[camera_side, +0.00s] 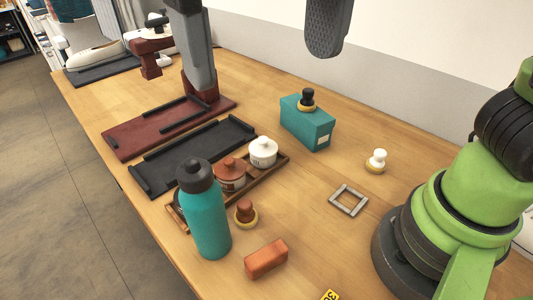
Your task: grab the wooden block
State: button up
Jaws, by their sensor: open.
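A reddish-brown wooden block (266,259) lies flat on the wooden table (310,215) near the front, below the middle of the side view. It stands apart from the things around it, and nothing covers it. My gripper is not in view; only the green links and dark base of my arm show at the right edge.
A tall teal bottle (207,222) stands left of the block, with a brown-topped knob (245,213) behind. A tray with lidded pots (263,152), a teal box (307,127), a square frame (348,200) and a white knob (377,160) stand farther back. A dark perforated object (327,28) hangs above.

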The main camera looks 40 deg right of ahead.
aim_at(267, 253)
notch_tip(267, 253, down, 32)
jog(key=shift+w+f, duration=0.1)
jog(key=shift+f, duration=0.05)
dwell(0.4)
jog(key=c, duration=0.9)
